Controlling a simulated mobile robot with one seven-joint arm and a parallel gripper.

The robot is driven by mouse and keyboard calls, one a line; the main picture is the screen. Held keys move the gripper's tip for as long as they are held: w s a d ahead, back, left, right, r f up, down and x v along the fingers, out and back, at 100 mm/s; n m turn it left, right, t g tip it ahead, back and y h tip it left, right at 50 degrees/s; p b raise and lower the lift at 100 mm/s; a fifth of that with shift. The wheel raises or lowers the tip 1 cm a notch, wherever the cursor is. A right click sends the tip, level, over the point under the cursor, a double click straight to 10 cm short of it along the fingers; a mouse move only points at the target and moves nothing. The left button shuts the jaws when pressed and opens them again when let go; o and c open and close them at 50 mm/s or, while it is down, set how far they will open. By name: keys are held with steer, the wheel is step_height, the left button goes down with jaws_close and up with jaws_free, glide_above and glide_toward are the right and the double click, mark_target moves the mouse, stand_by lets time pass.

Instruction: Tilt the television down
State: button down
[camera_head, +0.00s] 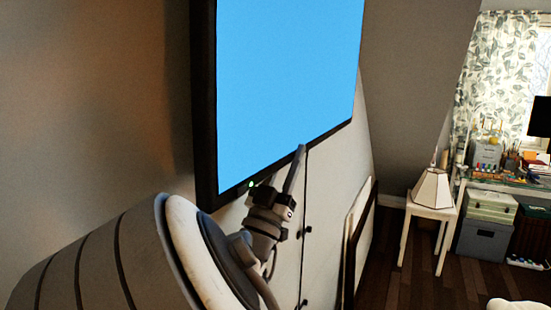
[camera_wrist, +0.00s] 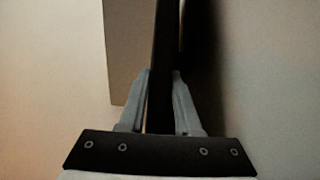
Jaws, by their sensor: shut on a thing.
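The television (camera_head: 290,75) hangs at the wall, with a bright blue screen and a dark frame, and fills the upper middle of the head view. Its top is out of the picture. My gripper (camera_head: 299,150) is at its lower edge. In the wrist view my gripper (camera_wrist: 160,85) has one finger on each side of the thin dark panel of the television (camera_wrist: 162,60) and is shut on it. The exact contact of the fingertips is hard to see in the head view.
Below the television is a pale cabinet front (camera_head: 318,220) with dark knobs. At the right stand a white side table (camera_head: 432,212) with a lamp (camera_head: 434,188) and storage boxes (camera_head: 485,225). Dark wooden floor (camera_head: 415,280) is open at the lower right.

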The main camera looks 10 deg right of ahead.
steer(key=shift+w+a+n+t+y, duration=0.3)
steer(key=shift+w+a+y, duration=0.15)
steer(key=shift+a, duration=0.35)
steer(key=c, duration=0.6)
jaws_free()
steer(key=shift+w, duration=0.15)
steer(key=b+v, duration=0.4)
steer(key=v, duration=1.3)
steer(key=shift+a+f+b, duration=0.1)
steer(key=shift+f+b, duration=0.1)
steer(key=shift+b, duration=0.15)
